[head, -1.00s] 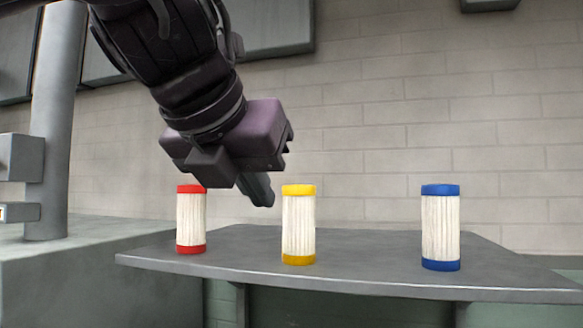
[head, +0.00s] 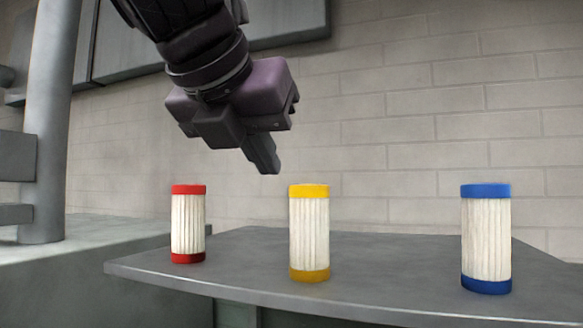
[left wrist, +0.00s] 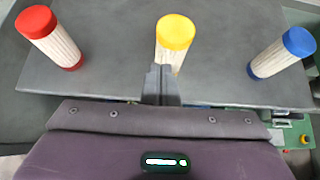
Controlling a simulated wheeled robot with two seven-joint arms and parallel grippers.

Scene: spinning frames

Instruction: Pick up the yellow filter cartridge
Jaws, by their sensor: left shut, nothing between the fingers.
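The yellow filter cartridge (head: 309,234) stands upright on the grey table, with yellow end caps and a white pleated body. In the left wrist view its yellow top (left wrist: 175,32) is just beyond the fingertips, which cover part of its body. My left gripper (head: 268,168) is shut and empty, above the table and a little left of the yellow cartridge, apart from it in the head view. Its closed fingers also show in the left wrist view (left wrist: 161,82). My right gripper is not in view.
A red-capped cartridge (head: 188,224) stands to the left and a blue-capped cartridge (head: 486,240) to the right on the grey table (head: 390,268). There is free table between the cartridges. A grey post (head: 48,130) stands at far left, before a block wall (head: 420,140).

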